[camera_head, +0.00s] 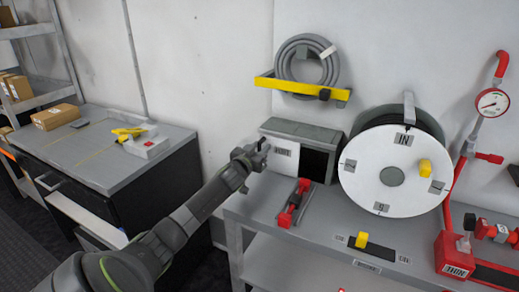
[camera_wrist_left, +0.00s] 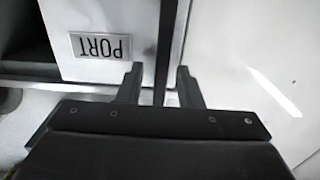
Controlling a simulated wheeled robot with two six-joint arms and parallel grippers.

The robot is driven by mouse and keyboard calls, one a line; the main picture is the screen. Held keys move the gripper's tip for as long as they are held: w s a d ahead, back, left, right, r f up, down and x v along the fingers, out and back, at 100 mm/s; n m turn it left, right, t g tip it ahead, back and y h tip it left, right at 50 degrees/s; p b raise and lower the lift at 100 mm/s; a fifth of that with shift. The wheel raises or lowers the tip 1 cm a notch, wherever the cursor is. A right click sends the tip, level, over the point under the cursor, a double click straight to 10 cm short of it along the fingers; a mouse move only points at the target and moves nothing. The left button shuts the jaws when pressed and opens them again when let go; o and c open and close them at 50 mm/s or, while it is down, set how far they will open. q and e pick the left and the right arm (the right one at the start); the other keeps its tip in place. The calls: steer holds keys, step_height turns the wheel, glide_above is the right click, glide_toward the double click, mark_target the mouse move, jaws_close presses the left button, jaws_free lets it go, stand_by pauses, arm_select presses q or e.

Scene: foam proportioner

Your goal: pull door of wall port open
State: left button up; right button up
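The wall port (camera_head: 318,135) is a grey-framed box at the back of the bench in the head view. Its white door (camera_head: 285,158) with a PORT label covers the left part, and a dark area shows on the right. In the left wrist view the door (camera_wrist_left: 90,15) and its label appear upside down. My left gripper (camera_head: 262,145) is at the port's left edge. In the wrist view the left gripper (camera_wrist_left: 160,85) has its fingers apart, with a dark upright bar (camera_wrist_left: 166,45) between them. Gaps show on both sides of the bar; contact is not visible. My right gripper is not in view.
A red-ended tool (camera_head: 293,203) lies in front of the port. A large white hose reel (camera_head: 392,200) stands to its right. A yellow bracket with a coiled hose (camera_head: 300,62) hangs above. A side table (camera_head: 85,155) stands at left.

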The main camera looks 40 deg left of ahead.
arm_select(q)
steer(key=shift+s+d+f, duration=0.1)
steer(key=shift+s, duration=0.4)
steer(key=b+v, duration=0.3)
steer(key=v, duration=1.3)
steer(key=shift+s+b, duration=0.25)
steer(key=shift+b, duration=0.05)
